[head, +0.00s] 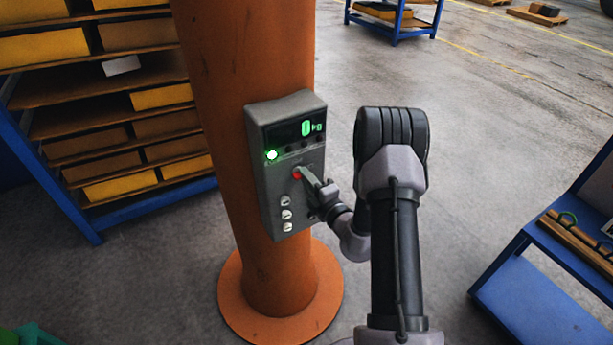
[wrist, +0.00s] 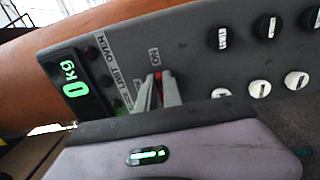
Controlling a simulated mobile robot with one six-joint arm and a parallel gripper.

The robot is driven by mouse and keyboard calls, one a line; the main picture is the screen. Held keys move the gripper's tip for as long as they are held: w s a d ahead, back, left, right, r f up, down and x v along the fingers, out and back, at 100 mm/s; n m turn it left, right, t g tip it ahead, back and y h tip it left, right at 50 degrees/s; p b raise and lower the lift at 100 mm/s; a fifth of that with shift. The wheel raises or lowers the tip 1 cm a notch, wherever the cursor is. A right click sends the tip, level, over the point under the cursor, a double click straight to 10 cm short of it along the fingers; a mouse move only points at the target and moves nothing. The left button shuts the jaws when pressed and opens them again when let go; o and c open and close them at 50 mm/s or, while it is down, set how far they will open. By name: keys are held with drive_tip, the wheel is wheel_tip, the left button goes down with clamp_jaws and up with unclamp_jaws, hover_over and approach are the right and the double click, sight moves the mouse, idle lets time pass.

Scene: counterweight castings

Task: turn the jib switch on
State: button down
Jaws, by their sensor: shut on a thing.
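The grey control box (head: 285,190) is mounted on an orange column. Its jib switch shows as a small red part (head: 297,174) in the middle of the box face. In the wrist view the red of the switch (wrist: 159,75) shows between my fingertips, just beside the "ON" label. My gripper (head: 305,177) is shut on the switch, and its fingers (wrist: 158,88) hide most of it. I cannot tell which way the switch is set. A green lamp (head: 272,155) is lit, and the display (head: 311,128) reads 0 kg.
The orange column (head: 284,285) stands on a round base. Several black and white knobs (wrist: 261,90) sit beside the switch on the box. A shelf rack (head: 100,120) stands at left, and a blue stand (head: 530,300) is at lower right. The floor behind is open.

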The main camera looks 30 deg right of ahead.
drive_tip(key=c, duration=1.5)
unclamp_jaws()
drive_tip(key=shift+s, duration=0.15)
drive_tip(key=s+b, duration=0.3)
drive_tip(key=s, duration=1.4)
drive_tip(key=shift+d, duration=0.25)
